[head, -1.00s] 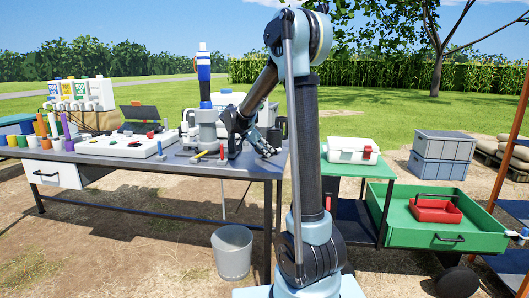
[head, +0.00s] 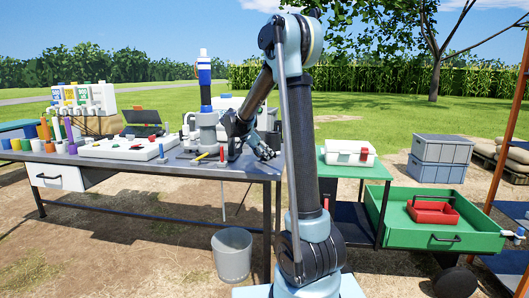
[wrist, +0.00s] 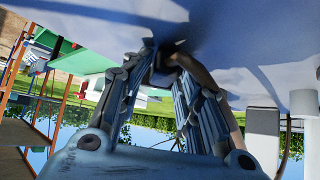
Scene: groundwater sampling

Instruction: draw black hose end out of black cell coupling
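My gripper (head: 265,148) hangs at the right end of the grey workbench (head: 215,168), just right of a grey cylindrical device (head: 207,128) with a blue and white column on it. In the wrist view the fingers of my gripper (wrist: 160,62) converge on a small dark piece (wrist: 165,66) close under a pale bluish surface. A brownish-dark length runs from there behind the right finger. I cannot tell the black hose end from the black cell coupling, nor whether the fingertips press on the dark piece.
A red and a yellow tool (head: 207,155) lie on the bench near the device. A white case (head: 349,152) stands on a green-topped table to the right, beside a green drawer (head: 440,236) with a red tray (head: 433,211). A bucket (head: 232,254) stands on the ground in front.

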